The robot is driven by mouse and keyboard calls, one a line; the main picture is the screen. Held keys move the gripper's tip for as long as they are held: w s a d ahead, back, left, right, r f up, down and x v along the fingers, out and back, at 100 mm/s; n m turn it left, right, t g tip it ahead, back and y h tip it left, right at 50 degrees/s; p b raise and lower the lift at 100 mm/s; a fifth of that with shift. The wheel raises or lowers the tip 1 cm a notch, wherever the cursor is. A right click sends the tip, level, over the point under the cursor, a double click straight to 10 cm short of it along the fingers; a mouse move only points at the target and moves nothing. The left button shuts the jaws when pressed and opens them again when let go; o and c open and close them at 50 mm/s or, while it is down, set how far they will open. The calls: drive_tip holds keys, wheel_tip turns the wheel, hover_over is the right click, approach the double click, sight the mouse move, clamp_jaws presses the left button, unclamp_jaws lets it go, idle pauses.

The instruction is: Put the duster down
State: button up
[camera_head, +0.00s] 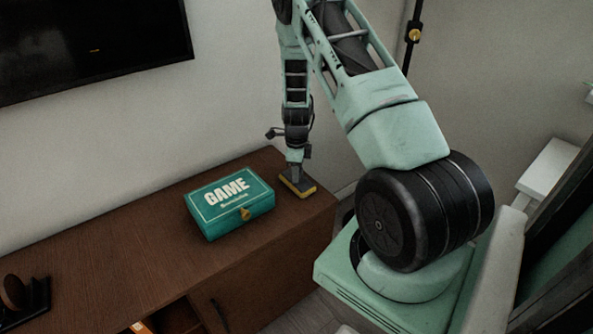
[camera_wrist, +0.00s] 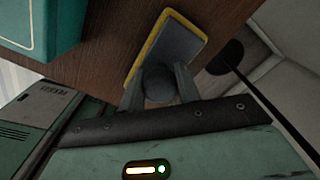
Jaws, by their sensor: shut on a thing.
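The duster (camera_head: 297,182) is a small block with a grey top and a yellow edge. It is at the right end of the brown cabinet top (camera_head: 270,242), right of the game box. In the head view it appears to be on or just above the wood; I cannot tell if it touches. My gripper (camera_head: 294,170) is above it, pointing down. In the wrist view the duster (camera_wrist: 178,45) extends beyond the fingers, and my gripper (camera_wrist: 158,88) is shut on its round dark knob.
A teal game box (camera_head: 230,203) lies just left of the duster; its corner also shows in the wrist view (camera_wrist: 45,25). A dark screen (camera_head: 95,45) hangs on the wall behind. A dark object (camera_head: 22,293) stands at the far left. Bare wood lies between it and the box.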

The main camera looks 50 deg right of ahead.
drive_tip(key=o, duration=1.1)
drive_tip(key=shift+f, duration=0.1)
wheel_tip(320, 180, up, 12)
drive_tip(key=s+a+r+n+y, duration=0.1)
drive_tip(key=a+r+n, duration=0.2)
drive_tip(key=a+n, duration=0.5)
drive_tip(key=s+a+r+n, duration=0.1)
drive_tip(key=a+r+n, duration=0.25)
drive_tip(key=a, duration=0.85)
drive_tip(key=s+a+r+n+y, duration=0.1)
drive_tip(key=a+r+n, duration=0.2)
drive_tip(key=a+n, duration=0.55)
drive_tip(key=s+a+r+n, duration=0.1)
drive_tip(key=s+a+n, duration=0.4)
drive_tip(key=s, duration=0.1)
drive_tip(key=s+a+r+n+h, duration=0.1)
drive_tip(key=s+a+r+n, duration=0.1)
drive_tip(key=s+a+n, duration=0.3)
drive_tip(key=s+a+r+n+p, duration=0.1)
drive_tip(key=s+a+r+n, duration=0.1)
drive_tip(key=s+a+n, duration=0.3)
drive_tip(key=shift+s+a+n, duration=0.15)
drive_tip(key=shift+s+n, duration=0.45)
drive_tip(key=shift+s, duration=0.45)
drive_tip(key=shift+s+a+n, duration=0.1)
drive_tip(key=shift+s+n, duration=0.5)
drive_tip(key=shift+s, duration=0.4)
drive_tip(key=shift+r, duration=0.15)
